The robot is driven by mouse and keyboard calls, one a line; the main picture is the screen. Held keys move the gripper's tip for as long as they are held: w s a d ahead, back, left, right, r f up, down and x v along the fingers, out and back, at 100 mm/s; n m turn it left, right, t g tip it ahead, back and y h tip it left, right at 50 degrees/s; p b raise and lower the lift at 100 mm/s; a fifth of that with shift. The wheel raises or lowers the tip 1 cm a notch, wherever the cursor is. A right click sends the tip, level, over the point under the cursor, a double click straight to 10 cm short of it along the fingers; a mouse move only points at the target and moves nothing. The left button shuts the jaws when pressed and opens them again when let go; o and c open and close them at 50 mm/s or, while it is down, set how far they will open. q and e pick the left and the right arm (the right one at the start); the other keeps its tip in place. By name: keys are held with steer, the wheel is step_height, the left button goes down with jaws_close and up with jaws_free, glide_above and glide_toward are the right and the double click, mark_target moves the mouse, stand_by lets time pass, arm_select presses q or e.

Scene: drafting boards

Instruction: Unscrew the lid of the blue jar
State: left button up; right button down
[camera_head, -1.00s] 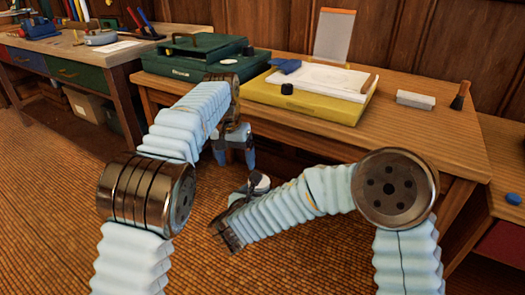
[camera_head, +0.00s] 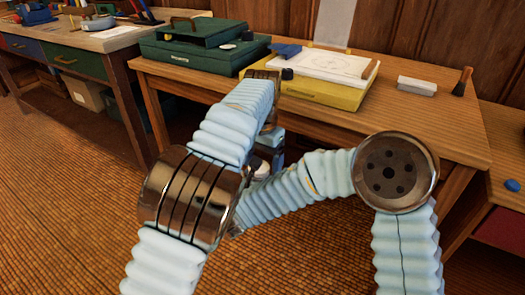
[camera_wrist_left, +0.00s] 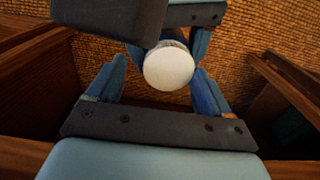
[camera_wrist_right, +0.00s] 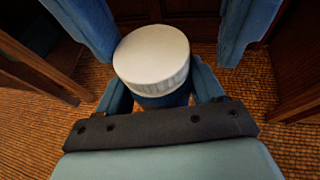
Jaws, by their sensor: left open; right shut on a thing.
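The blue jar (camera_wrist_right: 165,99) has a wide white lid (camera_wrist_right: 150,53) and stands between the fingers of my right gripper (camera_wrist_right: 160,90), which is shut on its blue body below the lid. The lid is on the jar. In the left wrist view the lid (camera_wrist_left: 168,66) shows from above as a pale disc. My left gripper (camera_wrist_left: 155,72) is open, with its fingers on either side of the lid and apart from it. In the right wrist view the left fingers show above the jar. In the head view my arms mostly hide the jar and both grippers.
A wooden table (camera_head: 420,125) stands ahead, with a green case (camera_head: 190,55), a yellow box (camera_head: 330,90) bearing a white board, a grey block (camera_head: 417,86) and a brush (camera_head: 463,82). Another bench (camera_head: 110,42) is at the left. The jar is held over open floor before the table.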

arm_select(q)
steer(key=shift+f, duration=0.1)
steer(key=shift+s+d, duration=0.1)
steer(key=shift+d, duration=0.05)
steer(key=c, duration=1.1)
steer(key=n, duration=0.5)
steer(key=shift+d+n, duration=0.15)
steer(key=shift+n, duration=0.15)
steer(key=n, duration=0.6)
steer(key=shift+w, duration=0.35)
steer(key=shift+r, duration=0.25)
steer(key=shift+r, duration=0.65)
steer(key=shift+a+r, duration=0.25)
steer(key=shift+a, duration=0.05)
